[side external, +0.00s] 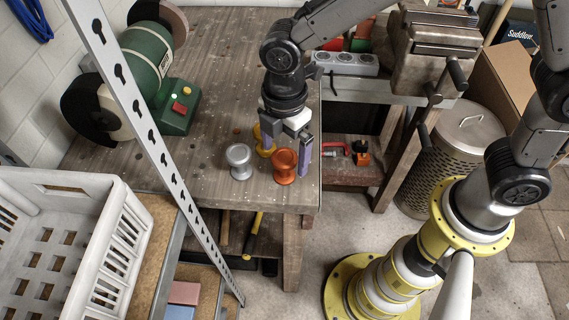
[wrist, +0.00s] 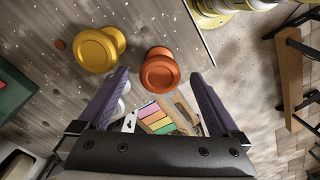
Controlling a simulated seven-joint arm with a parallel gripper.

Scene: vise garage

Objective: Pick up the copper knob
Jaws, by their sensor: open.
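The copper knob (side external: 285,168) stands upright on the wooden workbench near its front right corner. In the wrist view the copper knob (wrist: 159,71) lies between the two purple fingertips, with a gap on each side. My gripper (side external: 286,158) is open and empty, pointing down over the copper knob. A silver knob (side external: 239,160) stands to the left of it. A yellow knob (side external: 262,146) stands behind, partly hidden by my gripper; it shows fully in the wrist view (wrist: 97,50). In that view the silver knob is mostly hidden behind the left finger.
A green bench grinder (side external: 146,60) stands at the back left of the bench. A slotted metal upright (side external: 150,130) and a white crate (side external: 80,240) are at the front left. A vise (side external: 432,50) stands at the back right. The bench's right edge is close to the copper knob.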

